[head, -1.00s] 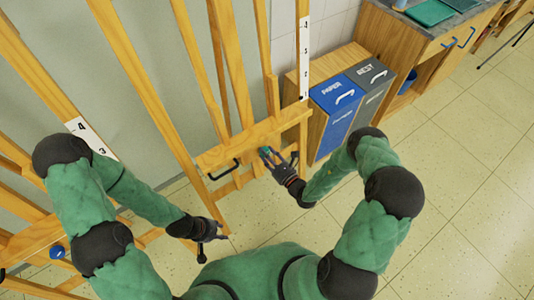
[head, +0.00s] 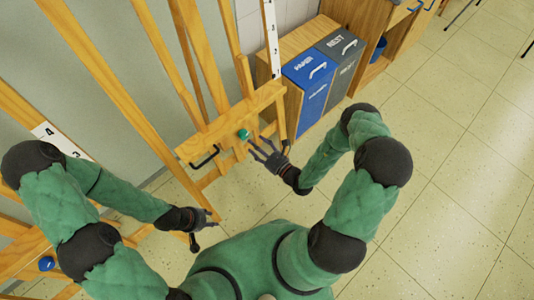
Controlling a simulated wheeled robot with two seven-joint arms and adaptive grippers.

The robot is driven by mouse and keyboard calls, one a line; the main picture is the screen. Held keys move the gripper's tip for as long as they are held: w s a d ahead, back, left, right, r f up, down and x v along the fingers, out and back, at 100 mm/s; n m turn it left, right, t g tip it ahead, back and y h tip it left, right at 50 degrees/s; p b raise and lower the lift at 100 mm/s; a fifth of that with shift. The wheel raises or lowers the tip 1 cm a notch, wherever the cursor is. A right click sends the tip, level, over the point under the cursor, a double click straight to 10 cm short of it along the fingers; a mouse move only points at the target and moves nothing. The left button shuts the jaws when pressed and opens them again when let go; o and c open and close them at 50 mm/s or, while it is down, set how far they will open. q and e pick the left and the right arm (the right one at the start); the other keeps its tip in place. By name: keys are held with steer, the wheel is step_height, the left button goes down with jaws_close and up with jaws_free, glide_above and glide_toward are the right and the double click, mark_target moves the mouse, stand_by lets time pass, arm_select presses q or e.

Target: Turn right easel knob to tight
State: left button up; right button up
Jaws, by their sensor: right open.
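The wooden easel (head: 187,150) stands in front of me. Its green-topped knob (head: 243,134) sits on the wide crossbar, to the right of a dark bent handle (head: 204,158). My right gripper (head: 262,147) is open and empty, just right of and below the knob, with a small gap between them. My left gripper (head: 208,218) is low beside the easel's lower part, away from the knob. Whether its fingers are open or shut is unclear.
A blue paper bin (head: 308,80) and a grey rest bin (head: 343,62) stand in a wooden cabinet behind the easel. Another easel with a blue knob (head: 47,263) is at the left. The tiled floor (head: 450,180) at the right is clear.

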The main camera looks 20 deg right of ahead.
steer(key=v, duration=0.6)
steer(key=shift+s, duration=0.25)
stand_by(0.3)
steer(key=s+a+n+g+y, duration=0.6)
steer(key=a+n+g+y, duration=0.15)
steer(key=a, duration=0.35)
steer(key=s+a+f+n+g+h, duration=0.1)
steer(key=s+f+n+g+h, duration=0.15)
steer(key=s+n+g, duration=0.5)
steer(key=s+a+f+n+g+h, duration=0.1)
steer(key=s+f+n+g+h, duration=0.15)
steer(key=s+n+g, duration=0.45)
steer(key=w+d+n+t+h+p, duration=0.1)
steer(key=w+d+n+t+h, duration=0.2)
steer(key=w+n+t+h, duration=0.2)
steer(key=w+n, duration=0.2)
steer(key=w, duration=0.1)
steer(key=shift+w+d+f+n+t, duration=0.25)
steer(key=shift+d+f+n+t, duration=0.05)
steer(key=shift+f+n+t, duration=0.1)
